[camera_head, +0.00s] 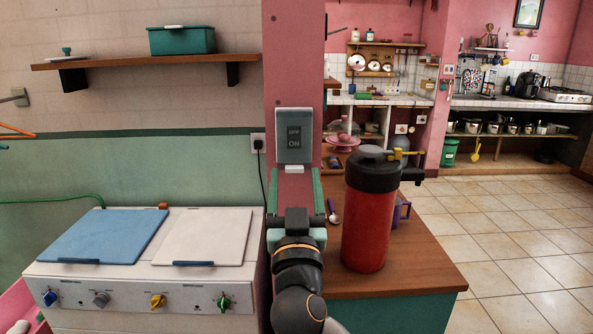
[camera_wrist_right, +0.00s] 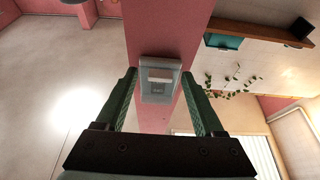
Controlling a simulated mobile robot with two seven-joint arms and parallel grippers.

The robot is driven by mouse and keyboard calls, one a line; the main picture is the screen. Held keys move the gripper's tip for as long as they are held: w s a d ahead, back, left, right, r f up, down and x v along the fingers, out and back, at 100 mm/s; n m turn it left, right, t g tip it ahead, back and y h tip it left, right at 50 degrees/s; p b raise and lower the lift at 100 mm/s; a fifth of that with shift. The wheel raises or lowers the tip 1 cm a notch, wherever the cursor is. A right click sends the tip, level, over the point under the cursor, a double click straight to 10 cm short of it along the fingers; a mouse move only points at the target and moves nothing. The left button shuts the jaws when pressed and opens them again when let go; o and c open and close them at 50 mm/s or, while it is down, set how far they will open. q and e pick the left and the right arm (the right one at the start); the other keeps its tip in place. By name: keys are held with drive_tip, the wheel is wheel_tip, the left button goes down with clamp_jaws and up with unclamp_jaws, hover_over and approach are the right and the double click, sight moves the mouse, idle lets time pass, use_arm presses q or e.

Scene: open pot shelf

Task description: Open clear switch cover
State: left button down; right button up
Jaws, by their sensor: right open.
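The clear switch cover (camera_head: 294,150) is a greyish see-through box on the pink pillar, over a dark switch marked OFF and ON. It looks shut, with a pale lip at its lower edge. It also shows in the right wrist view (camera_wrist_right: 160,66). My right gripper (camera_head: 294,178) is open, its green fingers spread just below the cover in the head view. In the right wrist view the fingertips (camera_wrist_right: 159,74) lie to either side of the cover, with nothing held. I cannot tell whether they touch it. My left gripper is not in view.
A red bottle with a black lid (camera_head: 367,215) stands on the wooden counter (camera_head: 420,270), close right of my right arm. A white washer-like appliance (camera_head: 200,285) is at left. A wooden shelf (camera_head: 130,62) holds a green box (camera_head: 181,40). Tiled floor is open at right.

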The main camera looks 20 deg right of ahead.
drive_tip(key=shift+w, duration=0.1)
drive_tip(key=shift+c, duration=0.2)
clamp_jaws()
idle(0.5)
drive_tip(key=shift+r, duration=0.1)
idle(0.7)
